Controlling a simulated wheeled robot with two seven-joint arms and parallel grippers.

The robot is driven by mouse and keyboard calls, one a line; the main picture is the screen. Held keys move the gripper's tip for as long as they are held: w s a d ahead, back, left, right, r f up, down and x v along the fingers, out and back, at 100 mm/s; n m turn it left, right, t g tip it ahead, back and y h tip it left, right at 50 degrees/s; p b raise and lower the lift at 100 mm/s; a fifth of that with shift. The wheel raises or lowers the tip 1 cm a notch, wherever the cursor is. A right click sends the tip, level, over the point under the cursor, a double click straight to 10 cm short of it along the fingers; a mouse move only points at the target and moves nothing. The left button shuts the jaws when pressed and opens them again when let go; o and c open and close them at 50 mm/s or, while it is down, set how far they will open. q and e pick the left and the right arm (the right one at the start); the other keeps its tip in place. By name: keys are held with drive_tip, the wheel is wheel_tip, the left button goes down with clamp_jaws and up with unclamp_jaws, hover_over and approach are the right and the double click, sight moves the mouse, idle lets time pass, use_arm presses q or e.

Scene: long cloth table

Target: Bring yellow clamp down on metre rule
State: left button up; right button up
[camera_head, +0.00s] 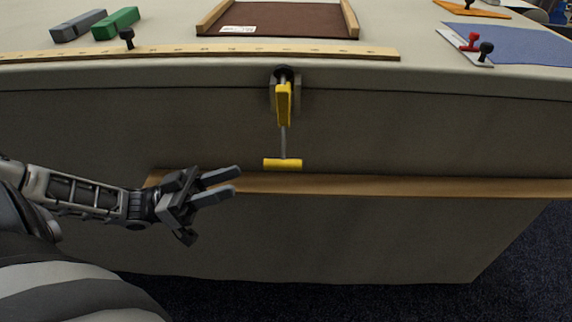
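The yellow clamp (283,105) is at the table's front edge, its frame against the cloth front. Its screw hangs down to a yellow crossbar handle (283,164). A dark pad or knob shows at its top by the table edge. The metre rule (200,52) lies along the front of the tabletop, just behind the clamp; I cannot tell whether they touch. My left gripper (238,181) is open and empty, left of and slightly below the yellow handle, apart from it. My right gripper is not in view.
A brown tray (349,19) lies behind the rule. Grey (79,25) and green (116,23) blocks lie at the back left, with a black knob (127,37) by the rule. A blue mat (508,44) is at right. A wooden rail (400,185) runs along the table front below the handle.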

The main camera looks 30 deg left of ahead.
sight(286, 160)
use_arm(q)
drive_tip(key=b+x, duration=0.2)
drive_tip(key=x, duration=0.9)
drive_tip(key=shift+w+d+r, duration=0.1)
drive_tip(key=shift+w+d, duration=0.05)
drive_tip(key=shift+d, duration=0.05)
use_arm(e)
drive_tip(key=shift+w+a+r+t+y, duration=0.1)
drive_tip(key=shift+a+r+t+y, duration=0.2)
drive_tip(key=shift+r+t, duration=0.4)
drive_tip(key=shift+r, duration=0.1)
use_arm(q)
clamp_jaws()
